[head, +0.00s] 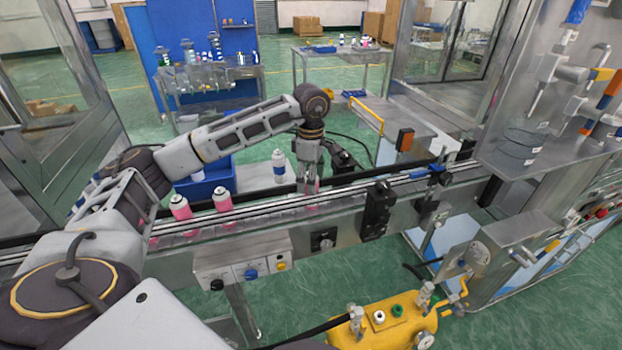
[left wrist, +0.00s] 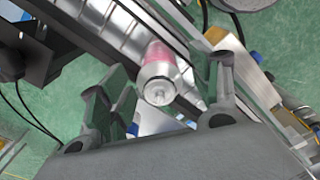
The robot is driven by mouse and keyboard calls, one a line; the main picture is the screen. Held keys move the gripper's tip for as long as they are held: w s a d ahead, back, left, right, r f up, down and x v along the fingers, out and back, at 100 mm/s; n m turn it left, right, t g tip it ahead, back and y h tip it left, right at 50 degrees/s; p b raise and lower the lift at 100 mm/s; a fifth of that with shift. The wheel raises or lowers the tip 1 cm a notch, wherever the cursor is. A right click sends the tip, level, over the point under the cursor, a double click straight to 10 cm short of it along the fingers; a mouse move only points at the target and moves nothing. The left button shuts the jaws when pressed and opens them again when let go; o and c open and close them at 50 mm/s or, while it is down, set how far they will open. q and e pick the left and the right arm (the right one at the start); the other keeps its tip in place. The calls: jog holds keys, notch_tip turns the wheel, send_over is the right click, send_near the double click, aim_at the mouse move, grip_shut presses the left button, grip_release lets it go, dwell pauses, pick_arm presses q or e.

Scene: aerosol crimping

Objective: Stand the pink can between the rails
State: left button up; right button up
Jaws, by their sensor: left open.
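The pink can (head: 311,188) is on the conveyor, mostly hidden in the head view behind my left gripper (head: 310,178). In the left wrist view the pink can (left wrist: 160,74) shows its silver top and pink body. It appears upright over the slatted belt (left wrist: 125,40), between the rails. My left gripper (left wrist: 170,100) is open, with one finger on each side of the can. A gap shows on both sides, so the fingers look apart from it. The can's base is hidden. My right gripper is not in view.
Two other pink-and-white cans (head: 181,207) (head: 222,199) stand farther left on the conveyor (head: 265,209). A black sensor block (head: 377,208) sits on the front side, right of my gripper. A blue bin (head: 205,181) is behind my arm.

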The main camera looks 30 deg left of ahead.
pick_arm(q)
jog(key=shift+r, duration=5.95)
